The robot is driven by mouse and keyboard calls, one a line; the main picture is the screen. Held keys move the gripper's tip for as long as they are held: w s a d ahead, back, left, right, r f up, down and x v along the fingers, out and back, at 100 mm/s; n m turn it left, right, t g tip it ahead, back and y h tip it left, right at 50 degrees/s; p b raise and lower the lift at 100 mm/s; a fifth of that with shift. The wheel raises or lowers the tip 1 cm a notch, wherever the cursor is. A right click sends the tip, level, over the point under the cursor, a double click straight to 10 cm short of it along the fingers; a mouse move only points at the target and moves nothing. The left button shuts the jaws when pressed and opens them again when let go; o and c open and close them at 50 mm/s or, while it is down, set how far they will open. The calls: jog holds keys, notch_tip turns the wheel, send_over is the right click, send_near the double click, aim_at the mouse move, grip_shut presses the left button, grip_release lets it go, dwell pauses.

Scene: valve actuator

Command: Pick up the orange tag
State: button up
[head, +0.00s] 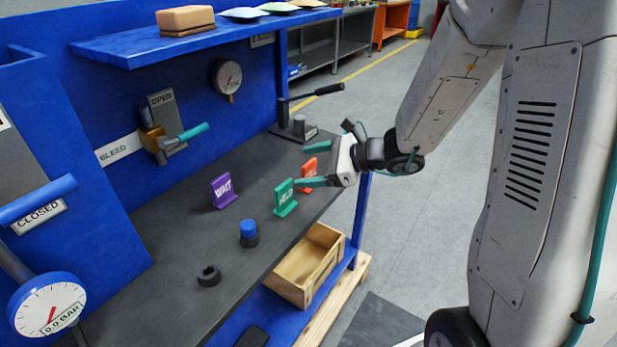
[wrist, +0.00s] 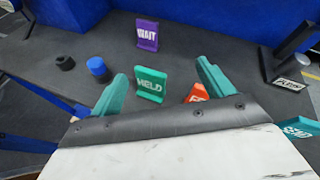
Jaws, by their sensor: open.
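The orange tag (head: 309,170) stands on the dark bench top near its right edge, just behind the green HELD tag (head: 285,197). My gripper (head: 304,166) is open and empty beside these tags, and one teal finger partly covers the orange tag. In the wrist view the orange tag (wrist: 196,93) shows low, near the right finger, and the gripper's edge hides its lower part. The green HELD tag (wrist: 150,84) appears between the two open fingers (wrist: 163,72) in that view. I cannot tell whether a finger touches either tag.
A purple WAIT tag (head: 222,190) stands farther left. A blue-topped cylinder (head: 248,232) and a black ring (head: 208,275) are nearer on the bench. A black lever (head: 318,93) stands at the far end. A wooden crate (head: 309,264) sits below the bench edge. A teal SEND-labelled piece (wrist: 300,130) shows at right.

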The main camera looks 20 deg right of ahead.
aim_at(311, 172)
jog(key=w+d+f+m+t+h, duration=0.1)
jog(key=d+f+m, duration=0.1)
jog(key=w+d+f+m+t+h, duration=0.1)
jog(key=w+d+f+m, duration=0.1)
jog(key=w+d+f+m+t, duration=0.1)
jog(key=w+d+f+m, duration=0.1)
jog(key=f, duration=0.1)
jog(key=shift+d+m+h, duration=0.15)
jog(key=shift+m+h, duration=0.15)
jog(key=shift+h, duration=0.1)
jog(key=shift+w+f, duration=0.2)
jog(key=shift+w, duration=0.05)
jog(key=x, duration=0.7)
jog(key=shift+s+a, duration=0.2)
jog(key=shift+a, duration=0.2)
jog(key=shift+r, duration=0.1)
jog(key=c, duration=1.1)
